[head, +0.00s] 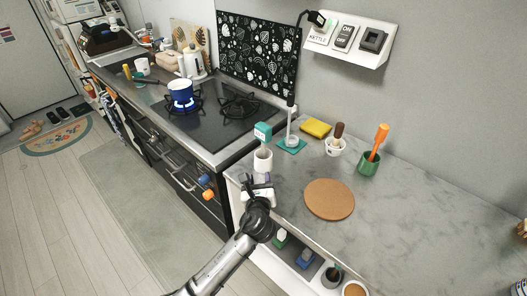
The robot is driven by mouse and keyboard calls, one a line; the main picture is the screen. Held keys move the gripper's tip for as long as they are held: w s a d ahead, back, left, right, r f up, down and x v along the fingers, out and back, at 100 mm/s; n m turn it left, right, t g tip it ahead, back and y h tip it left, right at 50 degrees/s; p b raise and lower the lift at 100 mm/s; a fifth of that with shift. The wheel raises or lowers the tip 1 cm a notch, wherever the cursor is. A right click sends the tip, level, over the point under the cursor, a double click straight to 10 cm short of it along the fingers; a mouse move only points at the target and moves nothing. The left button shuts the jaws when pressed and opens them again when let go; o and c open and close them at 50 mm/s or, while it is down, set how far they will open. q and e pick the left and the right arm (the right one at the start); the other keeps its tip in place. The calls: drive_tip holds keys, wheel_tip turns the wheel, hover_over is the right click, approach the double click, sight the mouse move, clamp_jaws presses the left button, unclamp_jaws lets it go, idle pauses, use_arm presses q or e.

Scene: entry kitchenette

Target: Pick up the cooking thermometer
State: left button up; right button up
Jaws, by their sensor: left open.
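A teal, flat-headed tool, which looks like the cooking thermometer (263,131), stands head up in a white cup (262,161) near the left end of the grey marble counter (420,230). Its lower part is hidden inside the cup. My left gripper (261,181) is open at the counter's front edge, just in front of and below the cup in the picture. I see nothing held in it. I cannot tell whether a finger touches the cup. My right gripper is out of view.
Behind the cup, a black-topped wand with a cord stands in a glass (292,140) on a teal mat (290,147). A yellow sponge (316,128), white brush cup (335,147), green pot (369,164) and round cork mat (330,200) lie rightward. The stove (222,122) is left.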

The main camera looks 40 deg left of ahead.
sight(263, 147)
use_arm(q)
drive_tip(key=w+a, duration=0.1)
drive_tip(key=w, duration=0.2)
drive_tip(key=w+a+m+b, duration=0.1)
drive_tip(key=w+a, duration=0.1)
drive_tip(key=w+a+m, duration=0.1)
drive_tip(key=w+a, duration=0.1)
drive_tip(key=w, duration=0.1)
drive_tip(key=shift+w+a+r+t, duration=0.25)
drive_tip(key=shift+w+r+t, duration=0.05)
drive_tip(key=shift+b+x, duration=0.6)
drive_tip(key=shift+x, duration=2.05)
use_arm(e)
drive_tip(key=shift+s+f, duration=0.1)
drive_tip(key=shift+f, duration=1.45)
use_arm(q)
drive_tip(key=shift+d+r, duration=0.1)
drive_tip(key=shift+r, duration=0.05)
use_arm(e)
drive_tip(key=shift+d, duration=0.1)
use_arm(q)
clamp_jaws()
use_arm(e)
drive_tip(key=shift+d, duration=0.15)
